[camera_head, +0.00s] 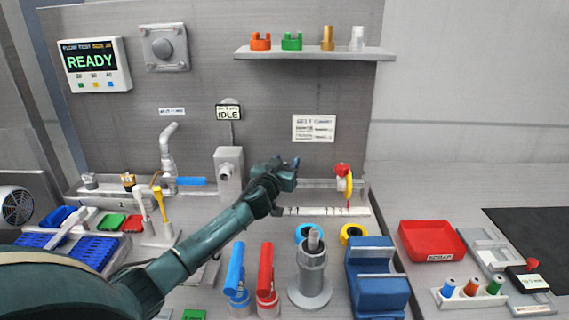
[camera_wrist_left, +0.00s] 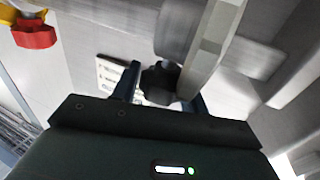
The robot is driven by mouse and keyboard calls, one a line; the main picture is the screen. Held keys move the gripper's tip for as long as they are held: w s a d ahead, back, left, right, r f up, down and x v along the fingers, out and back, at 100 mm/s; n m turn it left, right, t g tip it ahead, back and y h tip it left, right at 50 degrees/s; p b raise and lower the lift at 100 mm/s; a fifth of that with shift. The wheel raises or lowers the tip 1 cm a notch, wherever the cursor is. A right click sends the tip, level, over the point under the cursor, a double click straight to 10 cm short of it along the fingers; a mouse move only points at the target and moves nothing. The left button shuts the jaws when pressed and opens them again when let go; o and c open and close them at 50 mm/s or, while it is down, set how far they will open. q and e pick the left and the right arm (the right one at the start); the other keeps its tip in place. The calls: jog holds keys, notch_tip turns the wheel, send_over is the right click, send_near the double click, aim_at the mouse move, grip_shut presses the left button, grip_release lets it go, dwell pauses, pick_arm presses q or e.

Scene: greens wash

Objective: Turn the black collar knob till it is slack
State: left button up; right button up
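My left gripper (camera_head: 290,164) reaches in from the left and hangs in front of the back wall, right of a grey upright block (camera_head: 229,172). In the left wrist view its two fingers (camera_wrist_left: 162,88) stand apart. A black knob (camera_wrist_left: 159,80) shows between them, close to the right finger, with a small gap on the left side. A grey cylindrical body (camera_wrist_left: 180,30) is beyond the knob. I cannot tell whether the fingers touch the knob. In the head view the gripper and wrist cover the knob. My right gripper is not in view.
A red and yellow valve (camera_head: 343,178) is right of the gripper; it also shows in the left wrist view (camera_wrist_left: 33,30). A grey post (camera_head: 312,270), blue block (camera_head: 376,280) and red scrap tray (camera_head: 432,241) stand in front. A shelf (camera_head: 315,53) is above.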

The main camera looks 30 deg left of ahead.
pick_arm(q)
jog(key=c, duration=0.6)
jog(key=shift+m+h, duration=0.3)
jog(key=shift+h, duration=0.1)
jog(key=shift+c, duration=0.2)
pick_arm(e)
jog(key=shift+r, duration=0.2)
pick_arm(q)
jog(key=m+h+p, duration=0.1)
jog(key=h, duration=0.1)
jog(key=shift+r+m+h+p, duration=0.15)
jog(key=shift+m+h+p, duration=0.25)
jog(key=m+h, duration=0.1)
jog(key=m+h+p, duration=0.1)
jog(key=h, duration=0.1)
jog(key=m+h, duration=0.1)
jog(key=shift+d+h, duration=0.3)
jog(key=shift+h, duration=0.1)
jog(key=shift+m+h+p, duration=0.3)
jog(key=shift+h, duration=0.1)
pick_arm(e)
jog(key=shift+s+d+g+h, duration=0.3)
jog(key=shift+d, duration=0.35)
pick_arm(q)
jog(key=shift+d+g+h, duration=0.1)
jog(key=shift+g+h, duration=0.2)
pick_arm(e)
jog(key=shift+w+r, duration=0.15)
